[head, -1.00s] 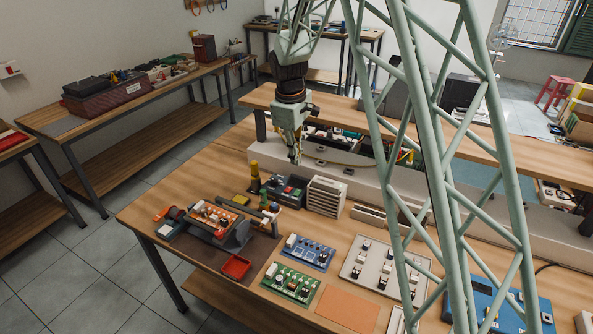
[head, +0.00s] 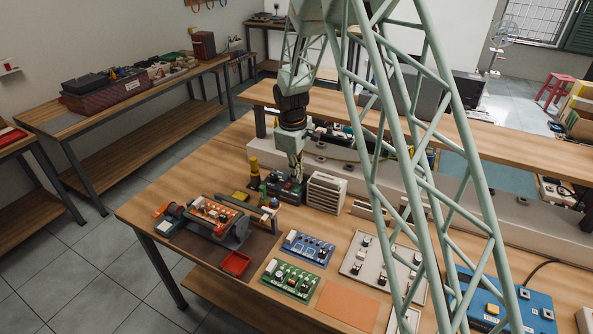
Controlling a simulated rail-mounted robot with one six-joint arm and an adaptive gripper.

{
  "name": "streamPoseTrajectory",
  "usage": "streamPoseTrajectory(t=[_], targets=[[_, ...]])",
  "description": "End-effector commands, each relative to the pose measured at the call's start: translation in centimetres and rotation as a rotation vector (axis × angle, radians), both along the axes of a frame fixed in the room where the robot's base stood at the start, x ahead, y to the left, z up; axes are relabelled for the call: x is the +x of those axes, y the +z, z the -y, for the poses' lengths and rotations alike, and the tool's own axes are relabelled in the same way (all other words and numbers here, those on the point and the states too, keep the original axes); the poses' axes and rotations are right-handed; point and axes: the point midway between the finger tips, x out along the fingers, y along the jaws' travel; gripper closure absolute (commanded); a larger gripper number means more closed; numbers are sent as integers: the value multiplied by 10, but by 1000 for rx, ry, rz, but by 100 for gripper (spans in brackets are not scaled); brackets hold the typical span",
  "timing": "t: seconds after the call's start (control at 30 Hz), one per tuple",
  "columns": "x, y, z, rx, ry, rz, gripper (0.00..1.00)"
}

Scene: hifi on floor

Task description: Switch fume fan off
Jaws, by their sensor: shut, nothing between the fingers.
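A cream slatted box (head: 326,192), which looks like the fume fan, stands upright on the wooden bench. A dark grey-green box (head: 283,190) with small coloured parts on top sits close to its left. My gripper (head: 297,179) points down at the dark box, just left of the slatted box. It is shut and empty. Its tips overlap the dark box in the picture, and I cannot tell whether they touch it. No fan switch can be made out at this size, nor whether it is on or off.
A yellow-topped post (head: 254,172) stands left of the dark box. A vise-like holder with an orange board (head: 215,212) and a red tray (head: 236,263) lie in front. Blue (head: 308,248) and green (head: 290,280) circuit boards lie nearer. A raised wooden shelf (head: 400,125) runs behind.

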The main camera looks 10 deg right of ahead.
Motion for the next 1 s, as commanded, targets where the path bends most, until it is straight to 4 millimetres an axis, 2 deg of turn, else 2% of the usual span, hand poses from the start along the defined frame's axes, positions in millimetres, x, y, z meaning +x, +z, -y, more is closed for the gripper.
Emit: streamPoseTrajectory(t=[0.1,0.3,0.77,1.0], targets=[[0,-13,1,0,0,-1,100],[2,-23,2,0,-1,0,100],[2,-26,2,0,-1,0,100],[9,-37,7,0,-1,0,100]])
